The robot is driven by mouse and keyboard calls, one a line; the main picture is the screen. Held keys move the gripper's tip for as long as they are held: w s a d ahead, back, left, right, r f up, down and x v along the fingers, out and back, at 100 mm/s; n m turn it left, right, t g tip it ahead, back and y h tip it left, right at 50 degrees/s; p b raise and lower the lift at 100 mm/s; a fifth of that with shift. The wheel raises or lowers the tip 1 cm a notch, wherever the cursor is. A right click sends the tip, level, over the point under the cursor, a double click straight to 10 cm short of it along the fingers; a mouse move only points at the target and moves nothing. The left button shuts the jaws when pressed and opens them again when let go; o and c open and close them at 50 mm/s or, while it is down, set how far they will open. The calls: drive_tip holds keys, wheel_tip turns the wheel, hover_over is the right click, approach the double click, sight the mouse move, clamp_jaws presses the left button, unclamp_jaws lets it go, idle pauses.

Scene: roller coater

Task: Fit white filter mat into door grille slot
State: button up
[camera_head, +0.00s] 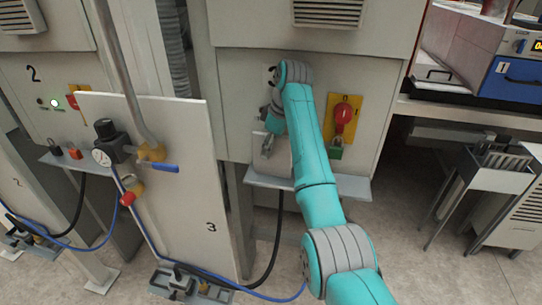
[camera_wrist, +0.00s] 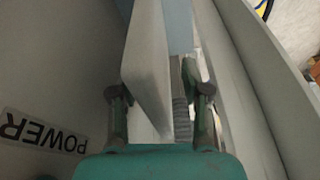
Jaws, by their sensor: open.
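A pale, flat slab that looks like the white filter mat (camera_wrist: 147,55) stands on edge between the fingers of my gripper (camera_wrist: 162,100) in the wrist view. The gripper is open. The left finger is close to the slab; a ribbed grey pad shows on its right. I cannot tell whether either finger touches it. In the head view, a pale panel (camera_head: 277,158), likely the mat, stands on a grey ledge (camera_head: 315,187), partly hidden by my arm. A louvred grille (camera_head: 328,12) is high on the cabinet door; its slot cannot be made out.
A red knob on a yellow plate (camera_head: 344,115) and a green padlock (camera_head: 335,153) are right of my arm. A cabinet wall marked POWER (camera_wrist: 45,60) is close in the wrist view.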

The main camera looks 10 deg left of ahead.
drive_tip(key=shift+f, duration=0.25)
idle(0.3)
clamp_jaws()
